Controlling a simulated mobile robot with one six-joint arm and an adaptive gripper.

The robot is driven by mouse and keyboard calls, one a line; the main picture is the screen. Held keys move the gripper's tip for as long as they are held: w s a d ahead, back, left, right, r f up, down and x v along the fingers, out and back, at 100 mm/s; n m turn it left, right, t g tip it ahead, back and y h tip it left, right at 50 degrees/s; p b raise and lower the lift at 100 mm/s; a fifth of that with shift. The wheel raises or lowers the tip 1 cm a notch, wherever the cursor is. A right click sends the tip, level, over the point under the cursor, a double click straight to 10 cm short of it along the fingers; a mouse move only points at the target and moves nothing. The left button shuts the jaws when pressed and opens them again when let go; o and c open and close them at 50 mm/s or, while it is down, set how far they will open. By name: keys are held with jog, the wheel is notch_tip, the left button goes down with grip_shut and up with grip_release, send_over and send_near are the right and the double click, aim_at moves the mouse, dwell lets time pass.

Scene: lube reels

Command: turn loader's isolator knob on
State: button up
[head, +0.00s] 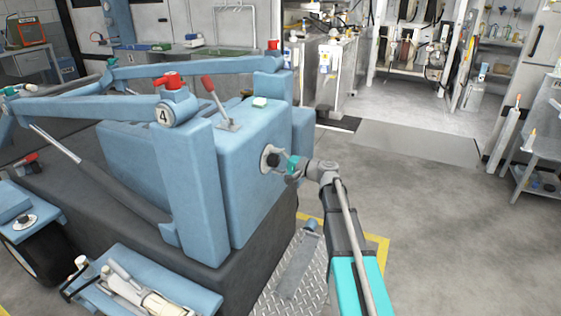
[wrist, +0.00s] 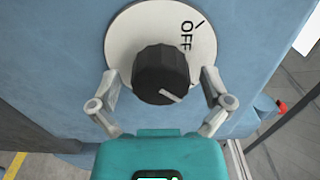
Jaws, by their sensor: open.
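The loader (head: 232,190) is a light blue machine filling the left of the head view. Its isolator knob (wrist: 161,70) is black and ribbed, on a round white dial plate (wrist: 125,35) on the blue panel. The plate reads OFF with a tick at its upper right. A white line shows at the knob's lower right edge. The dial (head: 268,153) also shows in the head view, partly covered by my gripper (head: 283,163). In the wrist view my open gripper (wrist: 160,82) has one finger on each side of the knob, with visible gaps.
A red-handled lever (head: 213,95) and a red knob (head: 171,81) stand above on the loader. A tread plate (head: 298,270) lies on the floor below the dial. A grey bench (head: 540,165) stands at far right. The floor between is clear.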

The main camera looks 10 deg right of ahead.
jog(key=shift+d, duration=0.1)
jog(key=v, duration=1.1)
jog(key=shift+s+d, duration=0.25)
jog(key=shift+d, duration=0.05)
jog(key=shift+a, duration=0.1)
dwell(0.3)
jog(key=s+a+f+n+g+h, duration=0.4)
jog(key=s+a+f+g+h, duration=0.15)
jog(key=s+a+f, duration=0.35)
jog(key=s+d+f+n+g+h, duration=0.1)
jog(key=s+f+n+g+h, duration=0.15)
jog(key=s+f+h, duration=0.35)
jog(key=s+f+n+g+h, duration=0.1)
jog(key=s+f+g+h, duration=0.2)
jog(key=s, duration=0.4)
notch_tip(320, 180, up, 24)
jog(key=p, duration=2.4)
jog(key=shift+f, duration=0.25)
